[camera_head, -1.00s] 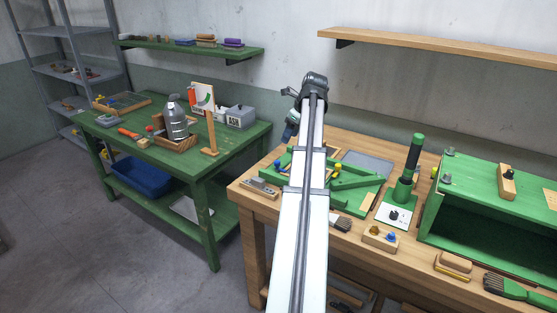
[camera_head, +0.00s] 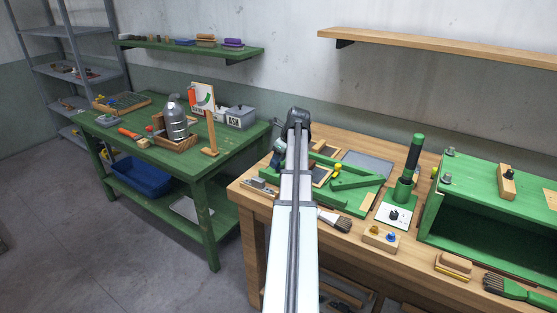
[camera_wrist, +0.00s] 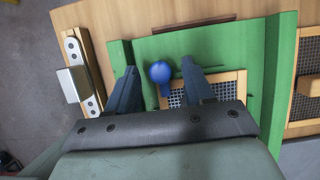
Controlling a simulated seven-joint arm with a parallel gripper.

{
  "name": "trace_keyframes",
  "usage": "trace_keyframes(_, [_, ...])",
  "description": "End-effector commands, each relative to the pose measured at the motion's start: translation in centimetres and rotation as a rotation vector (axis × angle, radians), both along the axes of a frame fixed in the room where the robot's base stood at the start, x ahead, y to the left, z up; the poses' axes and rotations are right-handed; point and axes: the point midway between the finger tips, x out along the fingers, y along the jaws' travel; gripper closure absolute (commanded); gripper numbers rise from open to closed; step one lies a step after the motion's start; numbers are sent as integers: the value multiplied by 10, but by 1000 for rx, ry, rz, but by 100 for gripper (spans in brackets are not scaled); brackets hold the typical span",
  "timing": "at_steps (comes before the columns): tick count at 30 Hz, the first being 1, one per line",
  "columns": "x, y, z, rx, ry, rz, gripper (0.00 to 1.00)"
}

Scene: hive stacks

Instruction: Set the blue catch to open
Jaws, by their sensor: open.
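The blue catch (camera_wrist: 160,71) shows in the wrist view as a round blue knob with a short stem, on the green board (camera_wrist: 147,47). It stands beside the upper edge of a wood-framed mesh panel (camera_wrist: 222,88). My gripper (camera_wrist: 160,78) is open, with one dark finger on each side of the blue knob and a gap to both. I cannot tell how high the fingertips are above the board. In the head view my gripper (camera_head: 278,158) is over the left end of the green board (camera_head: 355,197); my arm hides the blue catch there.
A metal latch plate on a wood block (camera_wrist: 76,78) lies left of the board. A yellow knob (camera_head: 337,169) stands further right on it. A brush (camera_head: 335,221), a green post (camera_head: 410,165) and a green box (camera_head: 480,225) stand on the wooden bench (camera_head: 375,262).

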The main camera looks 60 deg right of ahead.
Motion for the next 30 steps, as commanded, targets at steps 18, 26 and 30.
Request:
trace_keyframes(18, [1, 0, -2, 0, 0, 0, 74])
trace_keyframes(26, [1, 0, -2, 0, 0, 0, 99])
trace_keyframes(30, [1, 0, -2, 0, 0, 1, 100])
